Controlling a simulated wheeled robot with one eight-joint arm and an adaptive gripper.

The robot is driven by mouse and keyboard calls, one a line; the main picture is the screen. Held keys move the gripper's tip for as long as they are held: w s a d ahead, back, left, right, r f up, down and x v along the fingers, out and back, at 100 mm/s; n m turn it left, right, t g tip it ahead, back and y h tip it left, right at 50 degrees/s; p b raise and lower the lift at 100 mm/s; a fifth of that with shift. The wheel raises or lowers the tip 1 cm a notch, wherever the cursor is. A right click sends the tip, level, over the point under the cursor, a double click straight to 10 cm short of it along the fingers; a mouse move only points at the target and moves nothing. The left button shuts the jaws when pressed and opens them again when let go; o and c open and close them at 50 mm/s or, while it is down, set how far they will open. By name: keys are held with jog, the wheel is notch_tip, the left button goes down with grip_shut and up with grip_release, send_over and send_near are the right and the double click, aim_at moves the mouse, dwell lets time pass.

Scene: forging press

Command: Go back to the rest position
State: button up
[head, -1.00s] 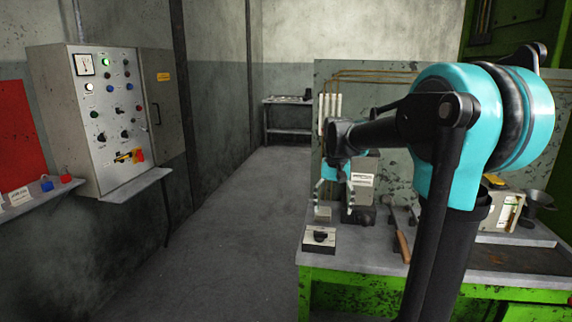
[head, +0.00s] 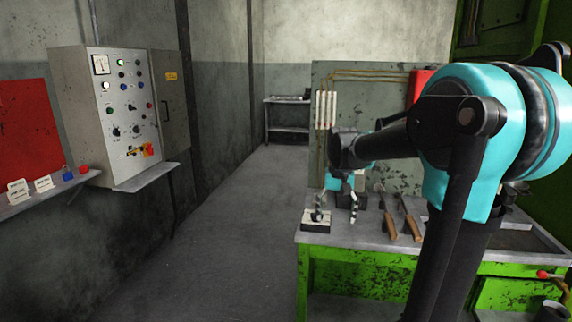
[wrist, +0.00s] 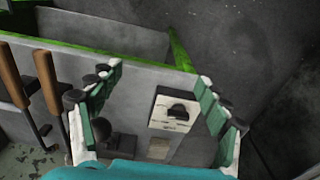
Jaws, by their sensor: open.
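My gripper (head: 336,208) is open and empty, pointing down over the front left corner of the green bench (head: 340,258). Its fingers are spread in the wrist view (wrist: 158,82). My arm hides the right part of the bench.
Two wooden-handled tools (head: 389,228) lie right of my gripper. A control cabinet (head: 124,120) and a shelf with small tags and padlocks (head: 48,190) are on the left wall. The floor aisle (head: 220,225) is clear. A small table (head: 288,102) stands far back.

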jog(key=s+d+f+n+t, duration=0.1)
jog(key=s+f+t, duration=0.1)
jog(key=s+f, duration=0.6)
jog(key=s+d+f+n+t, duration=0.1)
jog(key=s+d+f, duration=0.1)
jog(key=s+f, duration=0.6)
jog(key=s, duration=0.3)
jog(key=shift+d+f+t, duration=0.25)
jog(key=shift+f+t, duration=0.1)
jog(key=shift+t, duration=0.05)
